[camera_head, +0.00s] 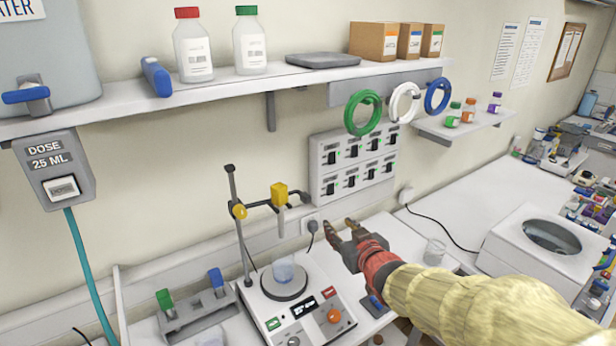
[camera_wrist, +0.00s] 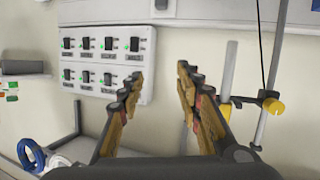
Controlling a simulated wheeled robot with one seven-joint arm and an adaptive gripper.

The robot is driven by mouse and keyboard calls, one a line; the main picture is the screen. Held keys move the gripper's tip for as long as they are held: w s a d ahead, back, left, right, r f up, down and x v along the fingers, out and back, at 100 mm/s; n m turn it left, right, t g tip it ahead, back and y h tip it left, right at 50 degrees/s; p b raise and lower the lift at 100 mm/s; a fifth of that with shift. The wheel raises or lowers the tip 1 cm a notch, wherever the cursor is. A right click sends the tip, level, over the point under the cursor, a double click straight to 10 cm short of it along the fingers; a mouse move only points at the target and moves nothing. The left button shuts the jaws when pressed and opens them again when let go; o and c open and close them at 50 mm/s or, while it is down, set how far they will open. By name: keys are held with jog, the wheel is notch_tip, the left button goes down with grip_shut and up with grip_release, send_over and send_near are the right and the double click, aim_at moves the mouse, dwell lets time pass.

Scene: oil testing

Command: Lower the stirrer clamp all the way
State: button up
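The stirrer (camera_head: 318,312) is a white hotplate unit with buttons and an orange knob. The clamp (camera_head: 258,204) sits high on this rod, with a yellow knob (camera_head: 239,211) and a yellow block (camera_head: 279,194). My gripper (camera_head: 338,227) is open and empty, right of the clamp and apart from it. In the wrist view, the open fingers (camera_wrist: 158,88) point at the wall; the yellow knob (camera_wrist: 274,106) is at right, and another yellow part (camera_wrist: 226,111) is partly hidden by a finger.
A white switch panel (camera_head: 352,160) is on the wall behind my gripper. A shelf (camera_head: 230,88) with bottles and boxes is above. A rack (camera_head: 196,312) with green and blue handles stands left of the stirrer.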

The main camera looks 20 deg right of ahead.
aim_at(309, 198)
jog(key=w+a+r+t+y+p, duration=0.1)
jog(key=w+a, duration=0.1)
jog(key=w, duration=0.1)
jog(key=w+a+r+n+t+y+p, duration=0.1)
jog(key=w+a+r+y+p, duration=0.1)
jog(key=w, duration=0.2)
jog(key=w+a+r+n+y+p, duration=0.1)
jog(key=w+a+y+p, duration=0.1)
jog(key=w, duration=0.1)
jog(key=shift+w+a+r+t, duration=0.15)
jog(key=shift+w+t, duration=0.1)
jog(key=shift+t, duration=0.15)
jog(key=c, duration=0.3)
grip_shut()
dwell(0.5)
